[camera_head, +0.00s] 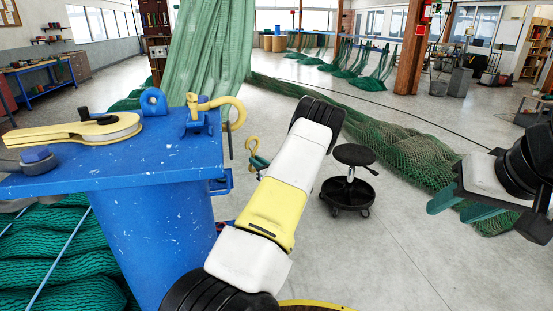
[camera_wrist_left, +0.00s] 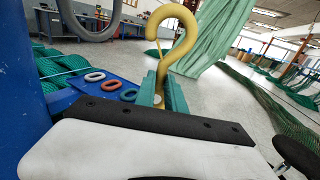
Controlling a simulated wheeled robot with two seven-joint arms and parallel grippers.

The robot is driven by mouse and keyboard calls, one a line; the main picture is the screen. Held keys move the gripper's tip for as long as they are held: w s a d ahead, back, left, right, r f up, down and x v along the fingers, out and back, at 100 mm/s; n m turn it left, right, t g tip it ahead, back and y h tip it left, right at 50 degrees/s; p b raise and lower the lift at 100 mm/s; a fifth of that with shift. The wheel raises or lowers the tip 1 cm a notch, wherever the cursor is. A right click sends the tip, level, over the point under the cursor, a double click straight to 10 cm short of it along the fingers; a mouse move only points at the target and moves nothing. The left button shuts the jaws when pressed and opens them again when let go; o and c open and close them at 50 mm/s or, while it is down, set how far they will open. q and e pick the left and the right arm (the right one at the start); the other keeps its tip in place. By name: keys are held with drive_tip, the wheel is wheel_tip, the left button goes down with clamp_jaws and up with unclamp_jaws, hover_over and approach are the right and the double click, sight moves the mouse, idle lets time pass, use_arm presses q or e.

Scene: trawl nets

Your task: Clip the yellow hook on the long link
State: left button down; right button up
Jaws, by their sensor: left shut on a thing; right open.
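My left gripper (camera_head: 259,163) is shut on the small yellow hook (camera_head: 252,146), right of the blue stand. In the left wrist view the yellow hook (camera_wrist_left: 178,22) stands upright between the teal fingers (camera_wrist_left: 162,93), its curve up. A thin dark link (camera_head: 229,142) hangs below the large yellow hook fixed at the stand's edge, seen nearly edge-on. A large grey link (camera_wrist_left: 90,36), probably the same one, curves at the wrist view's top left, apart from the held hook. My right gripper (camera_head: 462,204) is open and empty at the far right.
The blue stand (camera_head: 160,225) carries a yellow block (camera_head: 75,132), a blue eye (camera_head: 153,102) and the large yellow hook (camera_head: 232,101). Small coloured rings (camera_wrist_left: 111,85) lie on a blue ledge. A black stool (camera_head: 354,156) and green nets (camera_head: 415,155) stand beyond.

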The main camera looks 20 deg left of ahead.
use_arm(q)
drive_tip(key=s+a, duration=0.4)
drive_tip(key=s, duration=0.2)
idle(1.3)
drive_tip(key=shift+r, duration=0.1)
drive_tip(key=shift+d, duration=0.1)
idle(0.7)
drive_tip(key=shift+s+a+f, duration=0.2)
drive_tip(key=shift+s+a, duration=0.15)
drive_tip(key=shift+s, duration=0.3)
idle(0.8)
drive_tip(key=shift+s+f, duration=0.1)
drive_tip(key=shift+f, duration=0.2)
idle(0.4)
drive_tip(key=shift+s+a+f, duration=0.1)
drive_tip(key=shift+a+f, duration=0.05)
drive_tip(key=shift+f, duration=0.2)
drive_tip(key=shift+s+a+f, duration=0.1)
drive_tip(key=shift+s+f, duration=0.05)
drive_tip(key=shift+f, duration=0.35)
drive_tip(key=shift+s+a+f, duration=0.1)
drive_tip(key=shift+f, duration=0.35)
idle(0.7)
idle(0.4)
